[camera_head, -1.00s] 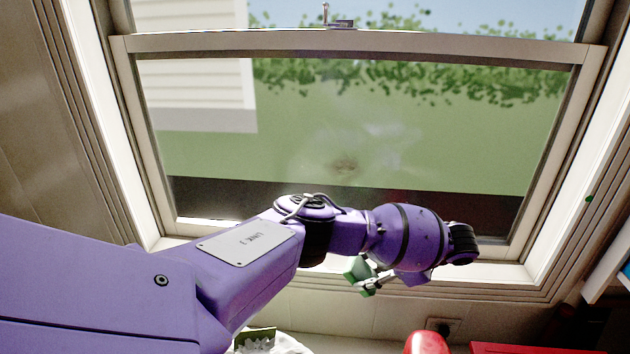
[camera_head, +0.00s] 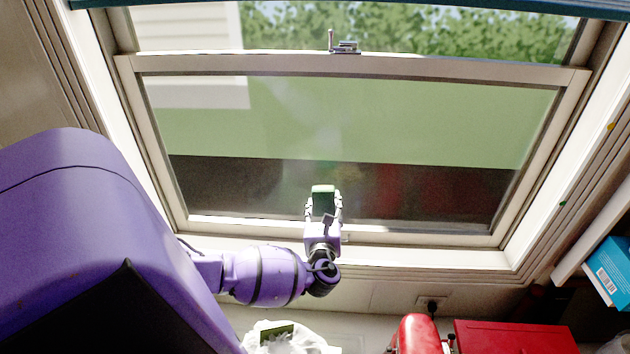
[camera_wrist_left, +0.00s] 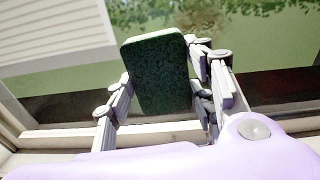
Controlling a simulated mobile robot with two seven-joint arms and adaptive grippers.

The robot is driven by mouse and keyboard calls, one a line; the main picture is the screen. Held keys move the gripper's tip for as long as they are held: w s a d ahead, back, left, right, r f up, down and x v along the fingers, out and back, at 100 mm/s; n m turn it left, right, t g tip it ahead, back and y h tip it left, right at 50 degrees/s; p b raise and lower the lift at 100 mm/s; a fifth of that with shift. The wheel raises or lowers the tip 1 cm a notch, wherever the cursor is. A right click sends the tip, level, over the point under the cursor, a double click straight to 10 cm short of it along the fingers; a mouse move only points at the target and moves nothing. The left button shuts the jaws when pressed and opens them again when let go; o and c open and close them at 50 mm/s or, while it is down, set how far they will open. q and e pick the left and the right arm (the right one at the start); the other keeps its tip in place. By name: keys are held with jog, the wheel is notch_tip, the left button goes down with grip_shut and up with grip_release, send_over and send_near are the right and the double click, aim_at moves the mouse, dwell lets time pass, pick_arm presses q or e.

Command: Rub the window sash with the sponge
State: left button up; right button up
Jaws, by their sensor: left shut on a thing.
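The window sash (camera_head: 250,65) is a pale frame around a large glass pane (camera_head: 400,125) in the head view. My left gripper (camera_head: 323,208) points up in front of the pane's lower middle, above the bottom rail. It is shut on the sponge (camera_head: 323,192), a rounded green block standing upright between the fingers. In the left wrist view the dark green face of the sponge (camera_wrist_left: 157,75) shows between both fingers, with the window behind it. I cannot tell whether the sponge touches the glass. My right gripper is not in view.
A metal latch (camera_head: 343,46) sits on the sash's top rail. Below the window are a white bag (camera_head: 290,342), a red object (camera_head: 417,335) and a red box (camera_head: 515,337). A blue box (camera_head: 612,268) is at the right. The space before the pane's right half is clear.

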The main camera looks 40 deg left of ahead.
pick_arm(q)
jog(key=shift+a+r, duration=0.15)
jog(key=shift+r, duration=0.55)
jog(key=shift+a+t, duration=0.1)
jog(key=shift+t, duration=0.2)
jog(key=shift+f+b+x, duration=0.2)
jog(key=shift+b+x, duration=0.3)
jog(key=shift+x, duration=0.4)
jog(key=shift+f+b+x, duration=0.2)
jog(key=shift+b+x, duration=0.25)
jog(key=shift+x, duration=0.5)
jog(key=shift+w+a, duration=0.45)
jog(key=shift+w+a+r+b, duration=0.15)
jog(key=shift+w+r+b, duration=0.05)
jog(key=shift+w+b, duration=0.15)
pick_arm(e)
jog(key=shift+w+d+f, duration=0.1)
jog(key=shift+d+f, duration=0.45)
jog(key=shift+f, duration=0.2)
pick_arm(q)
jog(key=shift+w+a, duration=0.15)
jog(key=shift+a, duration=0.05)
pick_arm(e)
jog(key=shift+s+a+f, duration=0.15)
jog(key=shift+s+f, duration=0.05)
